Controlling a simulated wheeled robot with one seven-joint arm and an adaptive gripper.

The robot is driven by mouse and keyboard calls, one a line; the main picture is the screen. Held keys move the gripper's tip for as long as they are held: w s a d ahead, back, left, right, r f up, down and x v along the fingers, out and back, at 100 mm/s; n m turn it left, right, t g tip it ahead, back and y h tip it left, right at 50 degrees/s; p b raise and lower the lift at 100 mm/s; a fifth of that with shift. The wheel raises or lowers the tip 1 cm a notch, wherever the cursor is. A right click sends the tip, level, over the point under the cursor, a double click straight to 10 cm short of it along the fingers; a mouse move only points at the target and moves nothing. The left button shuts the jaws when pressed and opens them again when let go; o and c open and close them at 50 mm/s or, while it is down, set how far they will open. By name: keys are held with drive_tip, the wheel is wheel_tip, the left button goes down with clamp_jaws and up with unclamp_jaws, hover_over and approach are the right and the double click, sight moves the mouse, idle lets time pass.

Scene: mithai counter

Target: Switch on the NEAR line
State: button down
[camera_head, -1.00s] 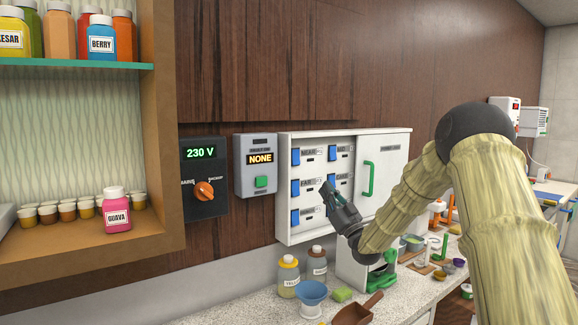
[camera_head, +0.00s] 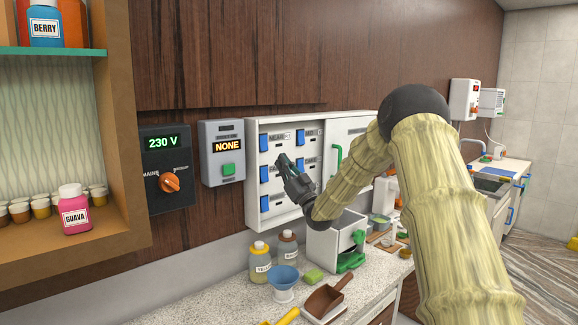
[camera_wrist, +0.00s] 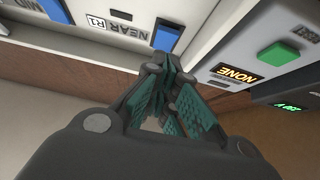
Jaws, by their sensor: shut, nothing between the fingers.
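The switch panel (camera_head: 252,210) is a white wall box with several blue switches and a sliding white door at its right. The NEAR switch (camera_head: 264,143) is the blue rocker at the top left of the panel; in the wrist view a blue rocker (camera_wrist: 168,36) sits beside the NEAR label (camera_wrist: 130,31). My gripper (camera_head: 283,160) is shut and empty, in front of the panel, below and right of the NEAR switch in the head view. In the wrist view the gripper (camera_wrist: 160,66) has its tips just below that rocker; whether they touch anything cannot be told.
A grey box with a green button (camera_head: 228,170) reads NONE, left of the panel. Further left is a black 230 V unit with an orange knob (camera_head: 169,183). Below, the counter holds bottles, a blue funnel (camera_head: 284,278) and a brown scoop (camera_head: 325,300).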

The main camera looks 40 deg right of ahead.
sight(265, 142)
drive_tip(key=p+x, duration=0.1)
drive_tip(key=x, duration=0.1)
drive_tip(key=p+x, duration=0.1)
drive_tip(key=x, duration=0.1)
drive_tip(key=p+x, duration=0.1)
drive_tip(key=x, duration=0.1)
drive_tip(key=shift+w+f, duration=0.35)
drive_tip(key=shift+w+p, duration=0.1)
drive_tip(key=shift+p, duration=0.3)
drive_tip(key=shift+w+a, duration=0.1)
drive_tip(key=shift+w, duration=0.05)
drive_tip(key=shift+s+r, duration=0.15)
drive_tip(key=shift+s, duration=0.1)
drive_tip(key=b, duration=0.2)
drive_tip(key=shift+w+f+t+b, duration=0.35)
drive_tip(key=shift+w+t, duration=0.05)
drive_tip(key=shift+r, duration=0.25)
drive_tip(key=shift+s+f, duration=0.2)
drive_tip(key=shift+s, duration=0.2)
drive_tip(key=b+v, duration=0.6)
drive_tip(key=v, duration=0.6)
drive_tip(key=shift+d+f, duration=0.2)
drive_tip(key=shift+d, duration=0.05)
